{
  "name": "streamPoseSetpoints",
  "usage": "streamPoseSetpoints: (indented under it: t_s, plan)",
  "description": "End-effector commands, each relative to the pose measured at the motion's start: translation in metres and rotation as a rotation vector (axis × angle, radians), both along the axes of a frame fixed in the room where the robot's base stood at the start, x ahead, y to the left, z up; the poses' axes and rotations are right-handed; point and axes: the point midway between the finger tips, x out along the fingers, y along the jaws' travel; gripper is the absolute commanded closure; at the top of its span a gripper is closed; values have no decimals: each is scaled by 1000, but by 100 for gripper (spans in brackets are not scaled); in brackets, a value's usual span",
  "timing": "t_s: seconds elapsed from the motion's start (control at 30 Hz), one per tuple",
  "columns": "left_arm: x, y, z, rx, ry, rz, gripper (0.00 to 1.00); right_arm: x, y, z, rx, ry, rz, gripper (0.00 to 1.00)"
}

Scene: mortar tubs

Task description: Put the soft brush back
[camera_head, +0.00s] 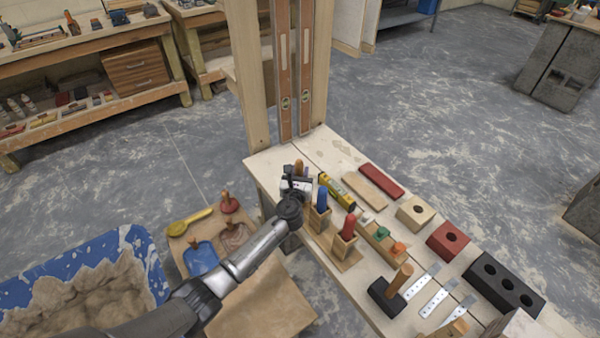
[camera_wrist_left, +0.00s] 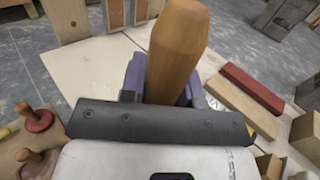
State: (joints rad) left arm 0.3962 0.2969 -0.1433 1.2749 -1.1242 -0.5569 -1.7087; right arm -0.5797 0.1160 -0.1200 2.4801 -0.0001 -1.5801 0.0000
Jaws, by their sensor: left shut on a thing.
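My left gripper (camera_head: 298,178) is at the far left corner of the workbench (camera_head: 262,166), beside the upright wooden posts. It is shut on a tool with an orange-brown wooden handle, which I take to be the soft brush (camera_head: 298,167). In the left wrist view the brush's handle (camera_wrist_left: 178,45) stands up between the jaws, with purple parts on both sides. The brush's lower end and bristles are hidden by my gripper, so I cannot tell whether it touches the bench. My right gripper is not in view.
Close by on the bench stand a blue-handled tool (camera_head: 322,199) and a red-handled tool (camera_head: 349,226) in wooden holders. A yellow level (camera_head: 337,193), a red bar (camera_head: 381,181) and a mallet (camera_head: 388,295) lie around them. A blue tub (camera_head: 147,250) holds mortar.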

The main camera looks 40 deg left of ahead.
Motion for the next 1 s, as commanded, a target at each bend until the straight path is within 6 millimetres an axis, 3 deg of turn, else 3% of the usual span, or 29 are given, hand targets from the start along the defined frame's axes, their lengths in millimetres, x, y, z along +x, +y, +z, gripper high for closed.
streamPoseSetpoints:
  t_s: [0.43, 0.47, 0.5, 0.77, 1.0]
  plan:
    - [0, 0, -5, 0, -1, 0, 100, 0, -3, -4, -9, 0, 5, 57]
    - [0, 0, -5, 0, -1, 0, 68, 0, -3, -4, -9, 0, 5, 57]
    - [0, 0, -5, 0, -1, 0, 65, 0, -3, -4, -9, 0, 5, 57]
    - [0, 0, -5, 0, 0, 0, 41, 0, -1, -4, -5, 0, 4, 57]
    - [-1, 0, -5, 0, 0, 0, 41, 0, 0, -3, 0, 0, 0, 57]
